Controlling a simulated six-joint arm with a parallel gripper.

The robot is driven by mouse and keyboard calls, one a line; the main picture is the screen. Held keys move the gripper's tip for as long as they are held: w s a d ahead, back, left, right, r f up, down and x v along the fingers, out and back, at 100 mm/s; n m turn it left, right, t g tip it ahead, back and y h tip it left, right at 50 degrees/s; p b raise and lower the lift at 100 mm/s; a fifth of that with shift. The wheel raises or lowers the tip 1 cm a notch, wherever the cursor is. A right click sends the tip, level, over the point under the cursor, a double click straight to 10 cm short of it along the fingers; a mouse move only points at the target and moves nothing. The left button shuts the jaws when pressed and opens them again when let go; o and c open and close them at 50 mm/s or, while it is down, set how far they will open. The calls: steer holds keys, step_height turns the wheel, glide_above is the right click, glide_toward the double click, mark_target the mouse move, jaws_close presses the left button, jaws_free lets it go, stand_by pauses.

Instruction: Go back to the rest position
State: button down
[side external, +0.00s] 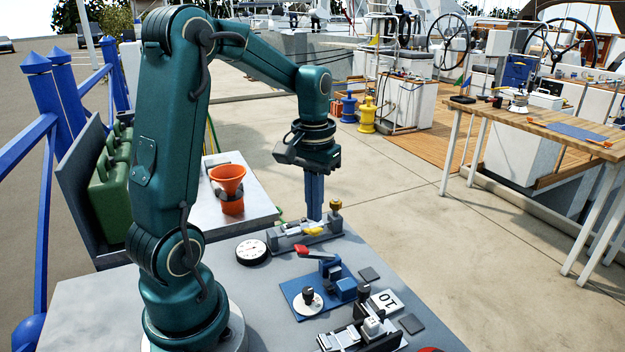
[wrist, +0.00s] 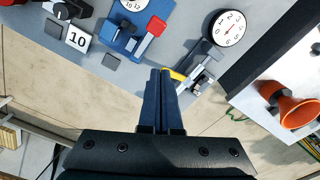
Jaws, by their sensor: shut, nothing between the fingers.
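My gripper (side external: 314,205) is shut and empty, pointing straight down over the far edge of the grey bench (side external: 110,305). Its two blue fingers are together in the wrist view (wrist: 163,72). In the side view the fingertips overlap the grey fixture with a yellow lever (side external: 308,227) and a brass knob. In the wrist view that fixture (wrist: 205,75) lies just right of the fingertips. I cannot tell whether the tips touch it.
A blue plate with a red-handled lever (side external: 318,254), a round dial (side external: 251,250) and a block marked 10 (side external: 385,300) sit on the bench. An orange funnel (side external: 229,187) stands on the side table. A wooden table (side external: 560,125) is at right; open floor lies between.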

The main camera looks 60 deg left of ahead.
steer(key=s+d+r+m+t, duration=0.2)
steer(key=s+d+m, duration=0.1)
steer(key=d, duration=0.4)
steer(key=s+d+r+m+t, duration=0.2)
steer(key=s+d+r+t, duration=0.1)
steer(key=s+d, duration=0.2)
steer(key=shift+d+m, duration=0.4)
steer(key=shift+d, duration=0.5)
